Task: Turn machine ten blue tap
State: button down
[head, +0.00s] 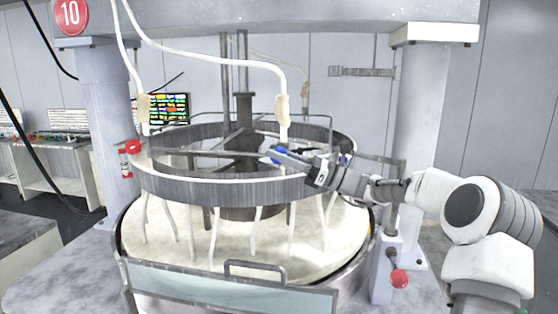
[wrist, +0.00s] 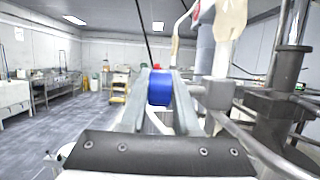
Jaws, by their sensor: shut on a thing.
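Machine ten, marked by a red round sign (head: 70,16), has a round grey ring (head: 220,190) above a pale platen (head: 170,240). The blue tap (head: 274,157) is on the ring's pipework, below a white hose end. In the wrist view the blue tap (wrist: 160,88) is a short blue cylinder between the two fingers. My gripper (head: 282,155) reaches in from the right and is shut on the blue tap. Its fingers (wrist: 160,98) stand on either side of the tap in the wrist view. They hide part of the tap in the head view.
A red tap (head: 133,147) sits at the ring's left side. White hoses (head: 220,62) hang from above near my gripper. A dark central post (head: 245,120) stands behind. A red knob (head: 400,278) is at lower right. Open floor (wrist: 90,115) shows left in the wrist view.

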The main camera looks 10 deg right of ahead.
jog(key=shift+y, duration=0.7)
jog(key=c, duration=0.6)
grip_release()
jog(key=shift+c, duration=0.2)
jog(key=b+v, duration=0.3)
jog(key=v, duration=1.4)
jog(key=shift+s+d, duration=0.15)
jog(key=shift+s, duration=0.05)
jog(key=shift+f, duration=0.15)
